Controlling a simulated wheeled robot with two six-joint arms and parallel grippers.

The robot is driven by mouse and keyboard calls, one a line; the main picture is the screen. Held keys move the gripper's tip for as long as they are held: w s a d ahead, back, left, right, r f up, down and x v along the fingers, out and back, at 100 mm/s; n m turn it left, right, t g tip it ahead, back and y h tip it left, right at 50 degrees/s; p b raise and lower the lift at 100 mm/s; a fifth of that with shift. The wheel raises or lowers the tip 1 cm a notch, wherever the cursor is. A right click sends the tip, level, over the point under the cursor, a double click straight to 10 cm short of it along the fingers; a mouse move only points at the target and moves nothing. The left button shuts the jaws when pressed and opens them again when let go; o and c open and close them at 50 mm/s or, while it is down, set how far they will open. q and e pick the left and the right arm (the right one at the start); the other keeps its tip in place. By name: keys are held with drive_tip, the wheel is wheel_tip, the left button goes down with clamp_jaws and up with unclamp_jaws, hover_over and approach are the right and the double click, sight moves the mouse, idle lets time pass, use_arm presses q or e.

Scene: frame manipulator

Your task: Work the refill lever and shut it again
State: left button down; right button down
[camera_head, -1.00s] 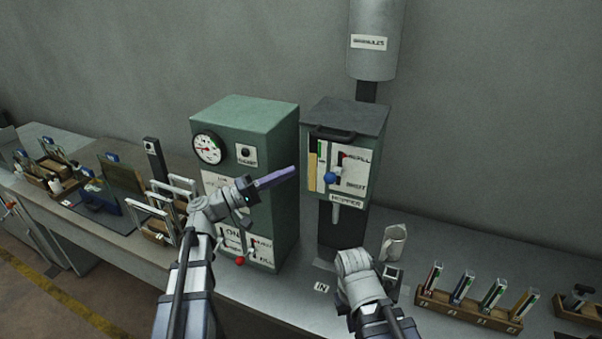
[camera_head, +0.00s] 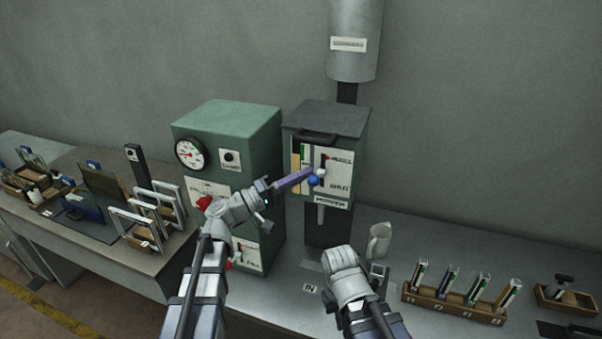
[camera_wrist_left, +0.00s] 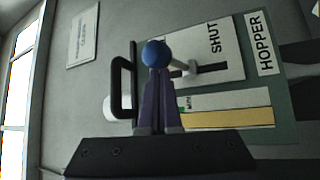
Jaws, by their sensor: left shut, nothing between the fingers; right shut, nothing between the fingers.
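The hopper (camera_head: 345,150) is a green box on a dark post, its white panel marked REFILL above and SHUT below. Its refill lever ends in a blue ball knob (camera_head: 313,180), which stands out by the panel's slot. The knob also shows in the left wrist view (camera_wrist_left: 155,53), right at the tips of my purple fingers. My left gripper (camera_head: 310,172) is shut and empty, its tips at the knob; I cannot tell whether they touch. My right gripper (camera_head: 342,262) hangs low over the bench, its fingers hidden by the wrist.
A green cabinet (camera_head: 225,125) with a gauge stands left of the hopper, close to my left arm. A black handle (camera_wrist_left: 122,88) juts from the hopper.

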use_arm(q)
wheel_tip(320, 180, down, 4)
drive_tip(key=m+g+h+b, duration=0.1)
drive_tip(key=m+h+b, duration=0.1)
drive_tip(key=b, duration=0.3)
drive_tip(key=m+g+h+b, duration=0.1)
drive_tip(key=m+h+b, duration=0.2)
drive_tip(key=m+b, duration=0.2)
drive_tip(key=shift+s+f+m+h+b, duration=0.15)
drive_tip(key=shift+m+h+b, duration=0.15)
drive_tip(key=shift+b, duration=0.4)
idle(0.3)
drive_tip(key=shift+f, duration=0.1)
idle(0.7)
drive_tip(key=a+f+b, duration=0.3)
drive_tip(key=a, duration=0.6)
idle(0.3)
